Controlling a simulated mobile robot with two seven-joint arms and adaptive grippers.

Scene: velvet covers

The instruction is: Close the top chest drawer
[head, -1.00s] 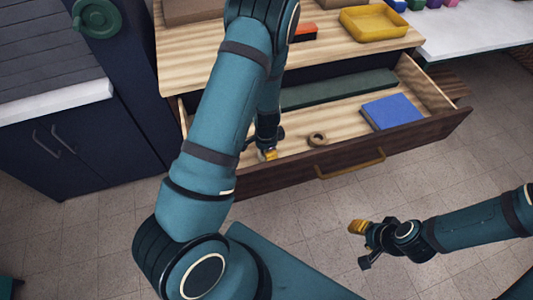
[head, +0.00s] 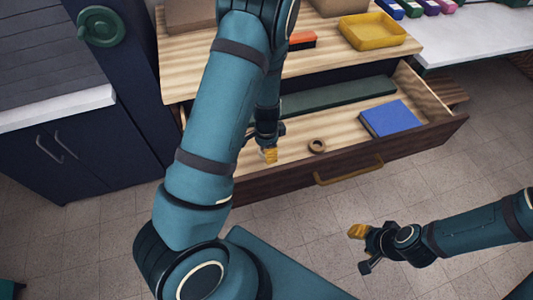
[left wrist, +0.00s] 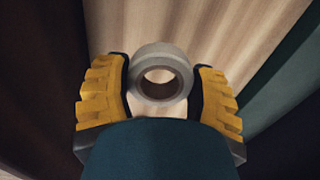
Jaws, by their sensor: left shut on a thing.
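The top chest drawer (head: 350,176) stands pulled out, with a dark brown front and a yellow handle (head: 349,170). My left gripper (head: 268,150) is low inside the drawer at its left end, just behind the front panel. A tape roll (head: 317,146) lies in the drawer to the gripper's right; in the left wrist view the roll (left wrist: 147,60) shows between the fingertips. My right gripper (head: 362,248) is outside, in front of the drawer, fingers apart and empty.
A blue box (head: 390,118) and a long dark green piece (head: 335,97) lie in the drawer. On the chest top are a yellow tray (head: 372,33) and an orange-black item (head: 302,40). A blue cabinet (head: 90,155) stands left. The tiled floor in front is clear.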

